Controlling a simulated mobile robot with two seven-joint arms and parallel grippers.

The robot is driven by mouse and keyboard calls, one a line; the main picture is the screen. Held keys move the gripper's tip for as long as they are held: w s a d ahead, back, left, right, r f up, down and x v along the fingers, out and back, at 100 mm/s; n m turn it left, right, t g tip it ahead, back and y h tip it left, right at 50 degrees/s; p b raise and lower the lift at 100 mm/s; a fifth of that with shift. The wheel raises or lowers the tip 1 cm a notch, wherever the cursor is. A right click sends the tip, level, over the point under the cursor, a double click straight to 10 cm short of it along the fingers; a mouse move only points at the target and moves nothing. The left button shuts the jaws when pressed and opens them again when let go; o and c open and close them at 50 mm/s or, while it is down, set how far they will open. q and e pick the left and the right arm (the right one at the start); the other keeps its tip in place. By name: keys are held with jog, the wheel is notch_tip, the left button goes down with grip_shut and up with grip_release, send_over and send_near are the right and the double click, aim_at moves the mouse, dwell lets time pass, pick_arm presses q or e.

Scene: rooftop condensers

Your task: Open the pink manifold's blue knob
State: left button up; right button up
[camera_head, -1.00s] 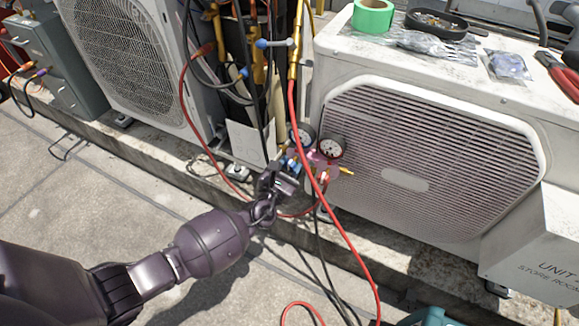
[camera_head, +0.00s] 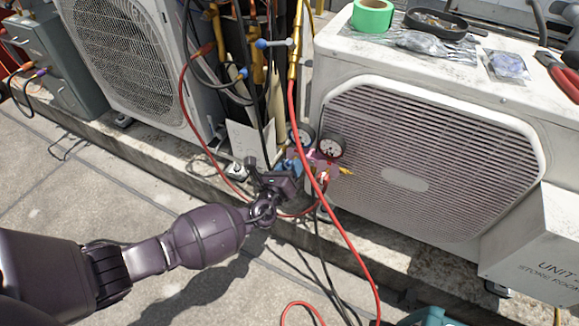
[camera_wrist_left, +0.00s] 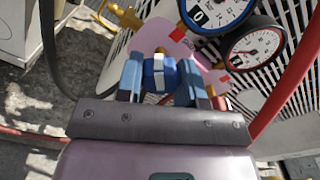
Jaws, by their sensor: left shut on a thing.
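The pink manifold (camera_head: 318,158) hangs in front of the right condenser, with two round gauges on top. In the left wrist view the pink body (camera_wrist_left: 152,38) carries a blue-rimmed gauge (camera_wrist_left: 215,10) and a dark-rimmed gauge (camera_wrist_left: 255,47). The blue knob (camera_wrist_left: 159,74), with a white mark, sits between the two fingers of my left gripper (camera_wrist_left: 160,82). The gripper is shut on it. In the head view my left gripper (camera_head: 284,177) covers most of the knob. My right gripper is not in view.
A red hose (camera_head: 333,232) runs down past the manifold, close to my left gripper. Dark cables hang beside it. The right condenser (camera_head: 440,160) stands just behind; the left condenser (camera_head: 135,60) is at upper left. Bare concrete (camera_head: 60,190) lies in front.

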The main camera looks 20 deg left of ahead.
pick_arm(q)
jog(key=n, duration=1.2)
jog(key=shift+n, duration=0.4)
jog(key=n, duration=1.2)
jog(key=shift+n, duration=0.4)
jog(key=o, duration=0.9)
jog(key=shift+r, duration=0.1)
